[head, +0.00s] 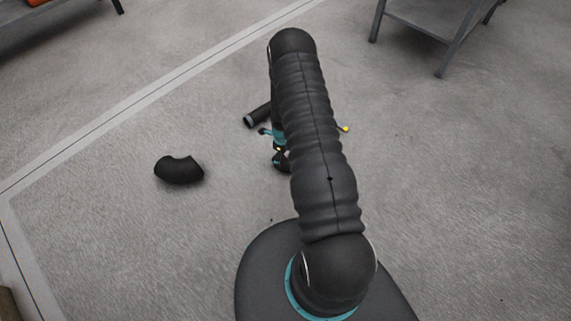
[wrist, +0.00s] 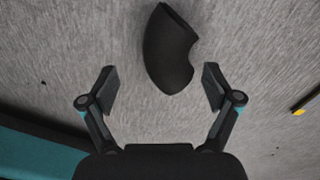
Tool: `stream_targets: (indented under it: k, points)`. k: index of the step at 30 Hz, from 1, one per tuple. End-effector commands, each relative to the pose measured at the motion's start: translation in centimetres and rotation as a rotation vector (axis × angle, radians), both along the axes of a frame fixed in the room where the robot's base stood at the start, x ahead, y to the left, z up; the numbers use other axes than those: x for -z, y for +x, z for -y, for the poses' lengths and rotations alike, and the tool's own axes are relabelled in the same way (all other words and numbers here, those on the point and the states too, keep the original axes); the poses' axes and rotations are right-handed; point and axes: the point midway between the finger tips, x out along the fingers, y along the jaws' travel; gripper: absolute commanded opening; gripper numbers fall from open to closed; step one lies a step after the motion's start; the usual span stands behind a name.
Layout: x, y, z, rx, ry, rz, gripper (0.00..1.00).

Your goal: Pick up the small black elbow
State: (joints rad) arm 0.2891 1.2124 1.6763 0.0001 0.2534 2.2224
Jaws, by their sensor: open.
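The small black elbow (head: 179,170) lies on the grey floor, left of my arm in the head view. In the wrist view the black elbow (wrist: 168,48) shows whole, its inner curve facing right. My gripper (wrist: 158,78) is open and empty, with its fingers spread wide. The elbow's near end shows between and beyond the fingertips, and no finger appears to touch it. In the head view my gripper (head: 281,158) is partly hidden by my arm, and a clear gap separates it from the elbow.
A dark tube-like piece (head: 258,114) shows beside my arm, partly hidden; I cannot tell what it is. A grey metal table (head: 430,22) stands at the upper right. Pale lines (head: 120,103) cross the floor. The floor around the elbow is clear.

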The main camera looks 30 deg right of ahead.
Motion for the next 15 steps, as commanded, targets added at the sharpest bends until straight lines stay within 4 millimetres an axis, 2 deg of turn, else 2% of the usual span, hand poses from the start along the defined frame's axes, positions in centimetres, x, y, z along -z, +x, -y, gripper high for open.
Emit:
stream_targets:
  k: [8, 15]
  points:
    - [1.8, -0.1, 0.3, 0.0, 0.0, 0.0, 0.89]
    - [5.1, -0.1, 1.0, 0.0, 0.0, -0.001, 0.89]
